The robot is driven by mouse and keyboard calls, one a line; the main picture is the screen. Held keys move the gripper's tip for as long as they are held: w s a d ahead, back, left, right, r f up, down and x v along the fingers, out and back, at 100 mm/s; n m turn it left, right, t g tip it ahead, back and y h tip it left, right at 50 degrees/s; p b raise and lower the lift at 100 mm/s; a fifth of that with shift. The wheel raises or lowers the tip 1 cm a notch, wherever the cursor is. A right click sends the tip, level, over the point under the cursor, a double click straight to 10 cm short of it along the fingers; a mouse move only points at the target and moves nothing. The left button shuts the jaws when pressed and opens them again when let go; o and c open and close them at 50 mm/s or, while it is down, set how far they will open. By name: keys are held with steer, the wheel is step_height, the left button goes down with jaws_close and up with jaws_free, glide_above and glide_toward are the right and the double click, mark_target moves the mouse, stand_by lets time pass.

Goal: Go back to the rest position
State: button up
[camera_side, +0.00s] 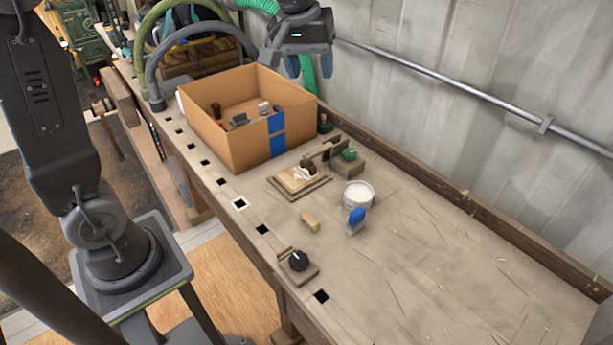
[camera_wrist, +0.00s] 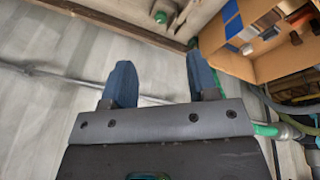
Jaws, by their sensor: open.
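My gripper (camera_side: 299,68) is up above the back right of the open cardboard box (camera_side: 223,134), near the wall. Its two blue fingers are spread apart with nothing between them. In the wrist view my gripper (camera_wrist: 162,85) shows both blue fingers with a wide gap, and the grey wall and bench edge lie beyond. The cardboard box (camera_wrist: 268,67) is at the upper right of that view, apart from the fingers. It has a blue tape strip and holds several small items.
The wooden bench (camera_side: 450,260) carries a white round tub (camera_side: 358,195), a blue-topped item (camera_side: 356,219), a small wooden block (camera_side: 310,222), a black knob (camera_side: 298,261) and a green knob (camera_side: 349,155). A metal pipe (camera_side: 450,90) runs along the wall. The bench's right part is clear.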

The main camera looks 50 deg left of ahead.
steer(key=s+d+f+m+t, duration=0.1)
steer(key=s+f+m, duration=0.1)
steer(key=s, duration=0.8)
steer(key=s+d+f+m+t, duration=0.1)
steer(key=s+m, duration=0.4)
steer(key=s, duration=0.5)
steer(key=shift+s+d+f+t, duration=0.2)
steer(key=shift+s+f+t, duration=0.1)
steer(key=shift+f, duration=0.45)
